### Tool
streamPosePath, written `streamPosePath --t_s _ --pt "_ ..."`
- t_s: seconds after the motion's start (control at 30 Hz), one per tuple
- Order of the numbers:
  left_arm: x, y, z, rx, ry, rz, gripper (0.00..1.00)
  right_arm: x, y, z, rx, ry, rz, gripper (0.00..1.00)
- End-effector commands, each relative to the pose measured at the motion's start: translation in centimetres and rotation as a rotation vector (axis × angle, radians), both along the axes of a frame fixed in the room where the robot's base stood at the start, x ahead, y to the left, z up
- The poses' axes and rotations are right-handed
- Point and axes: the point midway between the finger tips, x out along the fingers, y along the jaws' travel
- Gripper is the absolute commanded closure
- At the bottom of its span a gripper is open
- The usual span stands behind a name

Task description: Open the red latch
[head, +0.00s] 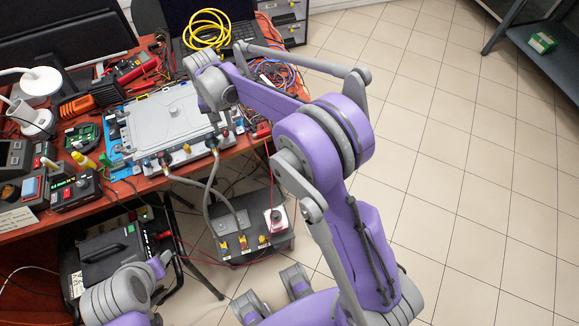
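A grey flat plate unit (168,122) lies on the red-brown table, with several hose fittings along its front edge. Small red parts show at these fittings, but I cannot tell which one is the red latch. Two grey hoses (205,192) run down from the fittings to a dark grey box (232,246) on the floor, which has yellow connectors and a red-and-white part (275,219). My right gripper (223,113) is over the plate's right end; its fingers are too small and hidden to read. Of my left arm only links show at the bottom left.
The table (45,222) is crowded with tools, meters and cables. A coiled yellow hose (207,29) lies on a laptop at the back. A black case (105,255) stands below the table. The tiled floor at right is clear.

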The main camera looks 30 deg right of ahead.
Motion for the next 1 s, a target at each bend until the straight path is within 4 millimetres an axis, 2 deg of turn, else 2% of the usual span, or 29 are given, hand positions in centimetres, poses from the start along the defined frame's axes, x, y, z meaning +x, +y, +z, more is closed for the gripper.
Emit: streamPosePath --t_s 0.43,0.7,1.0 --pt "0.1 0.0 0.5 0.000 -0.002 0.000 0.50 0.0 0.0 9.2 0.000 0.001 0.004 0.63" --pt "0.2 0.0 1.0 0.000 -0.004 0.000 0.50 -4.1 -1.6 11.4 0.006 -0.072 0.058 0.63" --pt "0.3 0.0 1.5 0.000 -0.007 0.000 0.50 -8.8 -3.2 13.0 0.003 -0.152 0.120 0.63"
